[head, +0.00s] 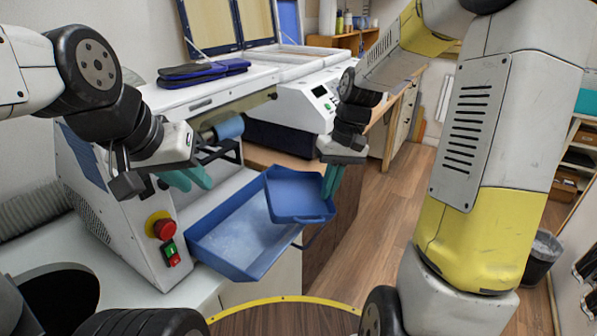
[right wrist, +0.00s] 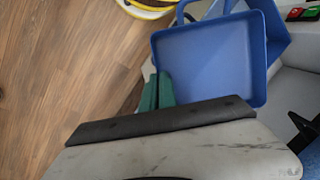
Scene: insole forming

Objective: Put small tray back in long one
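The long tray (head: 225,246) is a blue open tray beside the white machine, with pale residue on its floor. The small tray (head: 297,194) is blue, shallow and looks empty. It is over the right part of the long tray and overhangs its right wall. My right gripper (head: 331,182) has its teal fingers shut on the small tray's right wall. The right wrist view shows the small tray (right wrist: 205,60) with the fingers (right wrist: 156,92) at its edge and the long tray (right wrist: 277,35) behind.
The white machine (head: 130,215) with a red emergency stop (head: 163,228) stands left of the long tray. A blue roller (head: 228,127) is behind it. Open wooden floor (head: 385,190) lies to the right.

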